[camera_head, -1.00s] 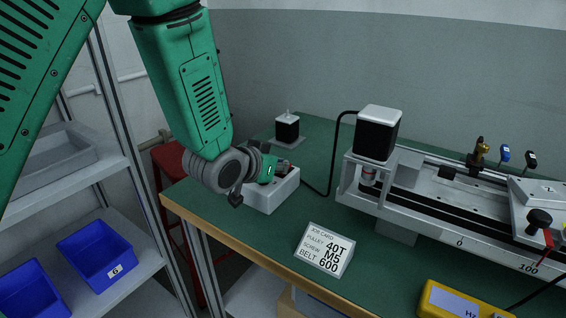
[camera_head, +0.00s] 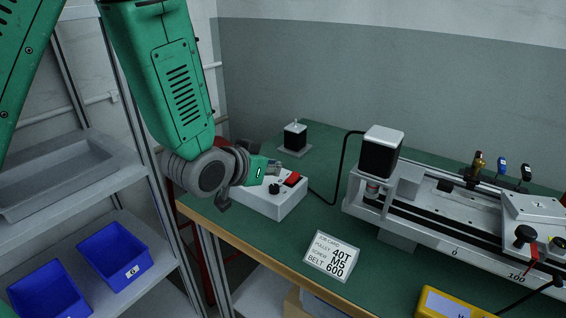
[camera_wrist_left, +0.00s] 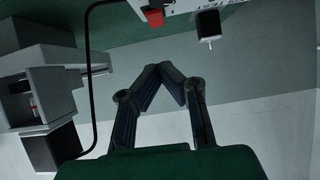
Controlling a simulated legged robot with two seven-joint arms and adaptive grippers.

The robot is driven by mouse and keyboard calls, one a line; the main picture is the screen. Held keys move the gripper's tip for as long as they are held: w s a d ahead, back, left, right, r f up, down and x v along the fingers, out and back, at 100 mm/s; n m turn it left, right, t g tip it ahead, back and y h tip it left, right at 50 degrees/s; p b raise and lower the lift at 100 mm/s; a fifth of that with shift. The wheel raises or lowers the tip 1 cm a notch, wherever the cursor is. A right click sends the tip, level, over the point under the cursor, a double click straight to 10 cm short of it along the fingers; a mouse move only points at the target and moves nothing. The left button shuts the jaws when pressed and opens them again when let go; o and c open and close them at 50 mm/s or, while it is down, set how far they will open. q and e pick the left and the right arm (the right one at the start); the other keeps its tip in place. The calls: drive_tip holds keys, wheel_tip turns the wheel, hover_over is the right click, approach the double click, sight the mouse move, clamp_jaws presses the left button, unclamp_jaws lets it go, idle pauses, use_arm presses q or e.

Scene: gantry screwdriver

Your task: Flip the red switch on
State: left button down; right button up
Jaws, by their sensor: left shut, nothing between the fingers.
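The red switch (camera_head: 292,179) sits on top of a white control box (camera_head: 285,205) on the green bench, beside a black knob (camera_head: 274,188). In the left wrist view the red switch (camera_wrist_left: 155,18) shows at the top edge, beyond the fingers. My left gripper (camera_head: 274,167) is over the back left part of the box, to the left of the switch and apart from it. In the left wrist view its fingertips (camera_wrist_left: 172,68) meet and hold nothing. Which way the switch is tipped is too small to tell. My right gripper is not in view.
A small black motor (camera_head: 295,136) stands behind the box. A gantry rail (camera_head: 430,215) with a larger motor (camera_head: 381,152) fills the right side. A job card (camera_head: 331,254) and a yellow meter (camera_head: 450,304) lie in front. Shelves with blue bins (camera_head: 113,256) stand left.

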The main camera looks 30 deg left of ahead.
use_arm(q)
drive_tip(key=v, duration=0.4)
drive_tip(key=shift+p, duration=0.3)
drive_tip(key=shift+d+r, duration=0.1)
drive_tip(key=shift+w+a+r+p, duration=0.2)
drive_tip(key=shift+w+p, duration=0.15)
drive_tip(key=shift+w, duration=0.25)
drive_tip(key=shift+w+d, duration=0.1)
drive_tip(key=shift+d, duration=0.05)
